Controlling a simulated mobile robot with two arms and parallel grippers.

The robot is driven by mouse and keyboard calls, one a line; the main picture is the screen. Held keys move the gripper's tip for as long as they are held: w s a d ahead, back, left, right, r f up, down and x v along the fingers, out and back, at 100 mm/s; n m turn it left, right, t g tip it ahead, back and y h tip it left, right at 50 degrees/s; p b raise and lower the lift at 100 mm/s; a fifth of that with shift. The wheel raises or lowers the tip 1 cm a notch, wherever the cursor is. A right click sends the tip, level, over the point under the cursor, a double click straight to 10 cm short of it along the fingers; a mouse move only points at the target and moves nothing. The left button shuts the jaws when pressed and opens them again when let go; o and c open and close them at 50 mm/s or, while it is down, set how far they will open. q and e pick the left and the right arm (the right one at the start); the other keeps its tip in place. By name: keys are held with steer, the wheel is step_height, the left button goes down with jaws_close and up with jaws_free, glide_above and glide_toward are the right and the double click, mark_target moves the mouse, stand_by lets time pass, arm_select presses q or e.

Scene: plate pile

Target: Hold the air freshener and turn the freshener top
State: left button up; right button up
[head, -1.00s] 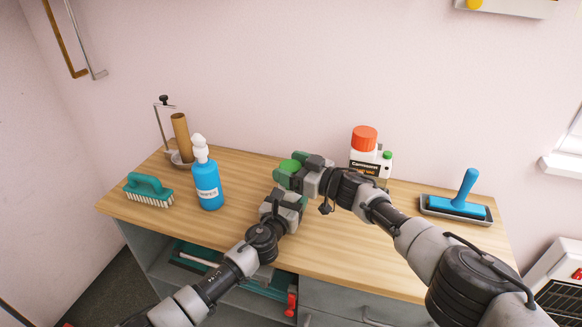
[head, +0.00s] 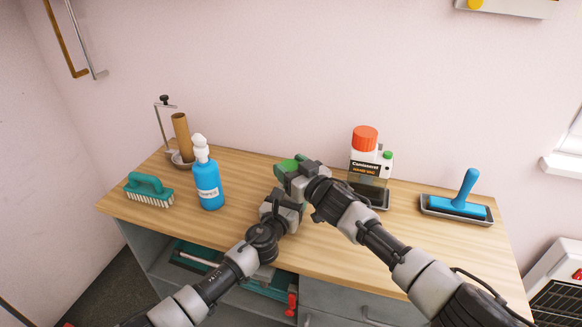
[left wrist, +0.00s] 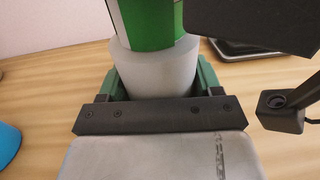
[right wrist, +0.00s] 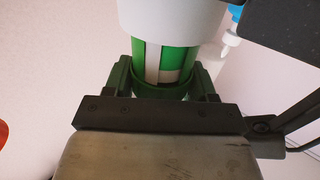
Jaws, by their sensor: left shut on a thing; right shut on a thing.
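The air freshener is mostly hidden between my grippers in the head view, where its green top (head: 289,164) shows. My left gripper (head: 283,200) is shut around its pale grey lower body (left wrist: 155,68), as the left wrist view shows. The freshener stands upright there, with a green and white section above the grey part. My right gripper (head: 302,175) is shut on the green end (right wrist: 160,88) in the right wrist view, which is upside down. The pale body (right wrist: 172,18) lies beyond it. The exact contact is partly hidden by the fingers.
A blue spray bottle (head: 207,185) and teal brush (head: 149,190) stand left on the wooden table (head: 400,255). A white container with an orange cap (head: 365,140) is behind my right arm.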

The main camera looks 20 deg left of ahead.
steer(key=shift+t+h, duration=0.3)
steer(key=o, duration=0.9)
steer(key=shift+o, duration=0.2)
steer(key=shift+d, duration=0.1)
steer(key=v, duration=1.2)
